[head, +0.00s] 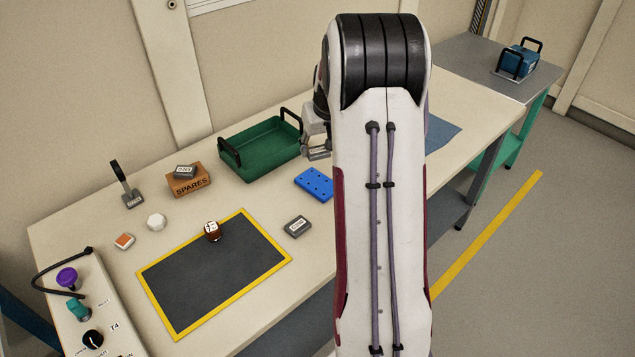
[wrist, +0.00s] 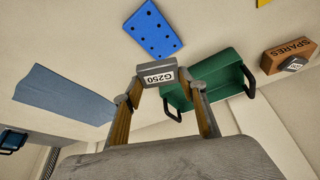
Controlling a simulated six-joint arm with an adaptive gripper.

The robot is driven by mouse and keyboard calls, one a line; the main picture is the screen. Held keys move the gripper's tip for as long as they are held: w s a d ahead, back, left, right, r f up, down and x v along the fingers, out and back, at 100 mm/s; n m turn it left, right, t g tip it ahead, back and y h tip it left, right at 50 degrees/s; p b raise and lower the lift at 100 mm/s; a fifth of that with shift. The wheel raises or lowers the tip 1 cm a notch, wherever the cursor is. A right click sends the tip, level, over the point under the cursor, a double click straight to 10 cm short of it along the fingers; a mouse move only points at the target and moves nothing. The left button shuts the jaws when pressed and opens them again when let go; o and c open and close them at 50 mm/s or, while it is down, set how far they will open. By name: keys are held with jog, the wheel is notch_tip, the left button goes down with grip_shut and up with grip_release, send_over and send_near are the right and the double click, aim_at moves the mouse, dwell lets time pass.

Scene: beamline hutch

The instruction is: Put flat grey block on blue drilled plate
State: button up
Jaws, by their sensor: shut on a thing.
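My gripper (wrist: 156,84) is shut on a flat grey block (wrist: 157,72) with a white label reading G250. The block is held between the two fingertips, apart from the plate in the wrist view. The blue drilled plate (wrist: 153,30) lies flat on the table beyond the block, with its top face bare. In the head view the plate (head: 314,184) lies just left of my arm. My gripper (head: 318,150) shows there only in part, behind my arm, between the green tray and the arm.
A green tray (head: 239,161) with black handles stands behind the plate. A SPARES box (head: 190,182) bears a small grey block (head: 185,171). Another grey block (head: 298,227) lies by the yellow-edged dark mat (head: 184,331). A blue cloth-like sheet (wrist: 62,92) lies on the table's other side.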

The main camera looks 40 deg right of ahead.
send_over(316, 180)
jog(key=s, duration=0.1)
jog(key=shift+a+f, duration=0.2)
jog(key=shift+f, duration=2.9)
jog(key=shift+s+f, duration=0.1)
jog(key=shift+f, duration=1.8)
jog(key=shift+f, duration=0.15)
jog(key=o, duration=1.2)
jog(key=shift+c, duration=0.2)
